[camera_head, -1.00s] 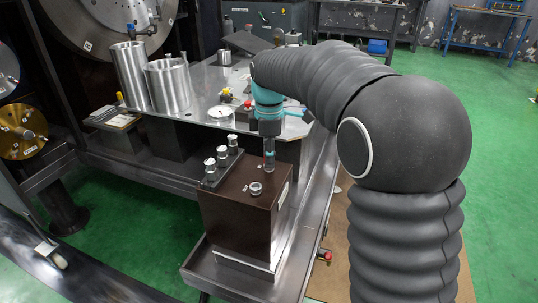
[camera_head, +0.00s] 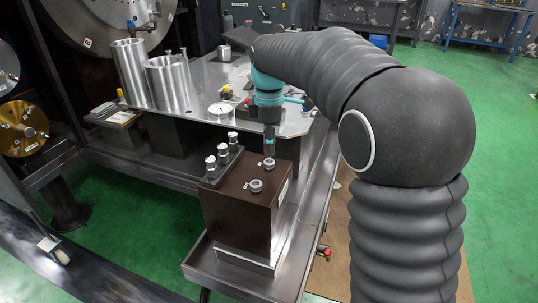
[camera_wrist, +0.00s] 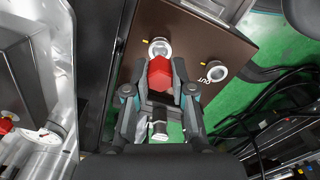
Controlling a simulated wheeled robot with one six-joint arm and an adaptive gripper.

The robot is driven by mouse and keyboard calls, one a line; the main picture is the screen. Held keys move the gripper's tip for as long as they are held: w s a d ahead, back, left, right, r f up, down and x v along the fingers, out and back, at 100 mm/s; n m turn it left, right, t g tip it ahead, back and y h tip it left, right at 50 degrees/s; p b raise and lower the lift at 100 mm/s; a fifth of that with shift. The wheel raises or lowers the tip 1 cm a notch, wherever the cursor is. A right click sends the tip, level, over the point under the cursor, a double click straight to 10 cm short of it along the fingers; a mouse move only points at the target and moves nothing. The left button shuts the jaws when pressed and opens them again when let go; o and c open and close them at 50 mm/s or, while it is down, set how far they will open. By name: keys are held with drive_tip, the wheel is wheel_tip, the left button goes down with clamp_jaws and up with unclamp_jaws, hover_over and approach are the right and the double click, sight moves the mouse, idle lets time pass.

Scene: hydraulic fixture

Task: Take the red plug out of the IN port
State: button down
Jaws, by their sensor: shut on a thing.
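The red plug (camera_wrist: 159,74) is between the fingertips of my gripper (camera_wrist: 160,82) in the wrist view, and the gripper is shut on it. The IN port (camera_wrist: 159,48) shows as a pale metal ring just beyond the plug, on the brown block (camera_wrist: 190,25). In the head view, my gripper (camera_head: 269,147) points down just above the IN port ring (camera_head: 269,163); the plug cannot be made out there. The plug looks clear of the ring. The OUT port (camera_head: 256,185) is an open ring nearer the front of the block.
The block sits on a metal tray (camera_head: 225,268). Behind is a steel table (camera_head: 205,105) with metal cylinders (camera_head: 168,82) and a round gauge (camera_head: 221,111).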

drive_tip(key=shift+r, duration=1.1)
